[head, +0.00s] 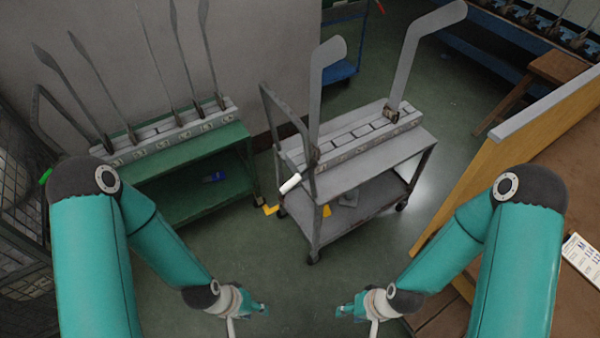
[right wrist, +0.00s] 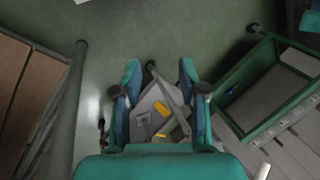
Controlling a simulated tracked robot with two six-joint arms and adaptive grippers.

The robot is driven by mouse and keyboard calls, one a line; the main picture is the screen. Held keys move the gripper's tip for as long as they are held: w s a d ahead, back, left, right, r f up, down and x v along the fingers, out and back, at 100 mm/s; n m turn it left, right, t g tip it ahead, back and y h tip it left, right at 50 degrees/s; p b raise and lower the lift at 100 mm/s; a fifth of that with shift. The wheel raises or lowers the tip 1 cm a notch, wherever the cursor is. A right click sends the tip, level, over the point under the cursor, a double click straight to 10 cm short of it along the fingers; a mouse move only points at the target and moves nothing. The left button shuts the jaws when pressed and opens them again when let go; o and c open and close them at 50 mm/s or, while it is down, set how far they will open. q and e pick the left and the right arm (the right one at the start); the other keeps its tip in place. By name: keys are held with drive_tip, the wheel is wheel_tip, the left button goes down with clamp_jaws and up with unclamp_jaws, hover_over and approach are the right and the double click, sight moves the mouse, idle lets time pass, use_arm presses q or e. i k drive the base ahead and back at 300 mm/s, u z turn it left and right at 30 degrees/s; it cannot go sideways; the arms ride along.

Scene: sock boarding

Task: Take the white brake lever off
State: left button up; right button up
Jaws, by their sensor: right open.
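The white brake lever (head: 290,184) is a short white bar at the near left corner of the grey cart (head: 385,165), below its upright handle frame. A white piece at the bottom edge of the right wrist view (right wrist: 263,171) may be the same lever. My left gripper (head: 262,308) hangs low in front of the cart, apart from the lever; its fingers are too small to judge. My right gripper (head: 342,311) is low and to the right of it, also apart from the lever. Its fingers are spread and empty in the right wrist view (right wrist: 160,75).
The grey cart carries two upright grey sock boards (head: 325,75). A green rack (head: 215,145) with several thin boards stands at the left wall. A wooden bench (head: 555,150) is at the right. The floor in front is clear.

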sight(313, 163)
drive_tip(key=z, duration=0.45)
drive_tip(key=k, duration=1.4)
drive_tip(key=u, duration=0.3)
drive_tip(key=i, duration=1)
drive_tip(key=z, duration=0.05)
